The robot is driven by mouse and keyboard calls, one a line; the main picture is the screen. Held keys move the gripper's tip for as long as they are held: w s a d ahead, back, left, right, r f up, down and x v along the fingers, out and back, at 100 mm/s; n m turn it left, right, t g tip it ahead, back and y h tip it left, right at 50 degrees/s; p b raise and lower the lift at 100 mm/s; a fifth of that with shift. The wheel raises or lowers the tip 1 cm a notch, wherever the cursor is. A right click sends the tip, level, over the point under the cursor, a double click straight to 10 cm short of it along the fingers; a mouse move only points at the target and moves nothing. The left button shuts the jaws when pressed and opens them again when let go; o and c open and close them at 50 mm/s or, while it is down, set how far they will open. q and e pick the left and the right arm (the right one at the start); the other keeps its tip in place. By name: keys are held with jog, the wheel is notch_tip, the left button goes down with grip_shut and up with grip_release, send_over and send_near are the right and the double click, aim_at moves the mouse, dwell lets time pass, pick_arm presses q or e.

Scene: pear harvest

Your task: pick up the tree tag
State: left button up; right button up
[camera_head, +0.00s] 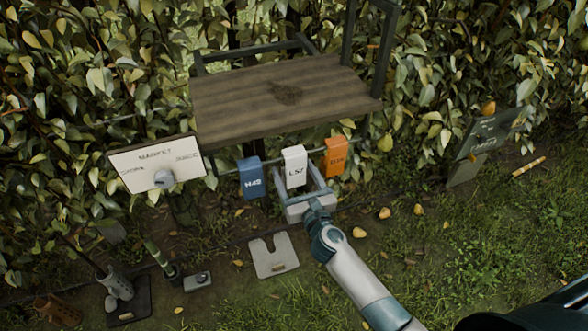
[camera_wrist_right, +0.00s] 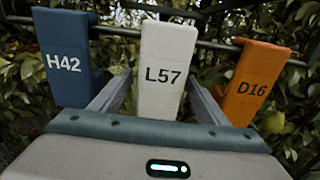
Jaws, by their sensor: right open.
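Three tags hang from a thin rail below a wooden shelf: a blue one marked H42 (camera_head: 250,178), a white one marked L57 (camera_head: 294,165) and an orange one marked D16 (camera_head: 335,157). In the right wrist view the white tag (camera_wrist_right: 167,66) is in the middle, with the blue tag (camera_wrist_right: 66,58) to its left and the orange tag (camera_wrist_right: 256,82) to its right. My right gripper (camera_head: 299,185) is open, with one finger on each side of the white tag's lower part. I cannot tell whether the fingers touch it. My left gripper is not in view.
The wooden shelf (camera_head: 280,95) stands above the tags against a leafy hedge. A white sign board (camera_head: 150,178) stands at left and a dark sign (camera_head: 485,135) at right. A pale notched plate (camera_head: 272,256) and several fallen pears lie on the ground.

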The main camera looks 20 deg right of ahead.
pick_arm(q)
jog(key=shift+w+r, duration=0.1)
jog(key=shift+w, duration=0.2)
pick_arm(e)
jog(key=c, duration=1.1)
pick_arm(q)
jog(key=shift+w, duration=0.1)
pick_arm(e)
jog(key=shift+c, duration=0.2)
jog(key=shift+r, duration=0.15)
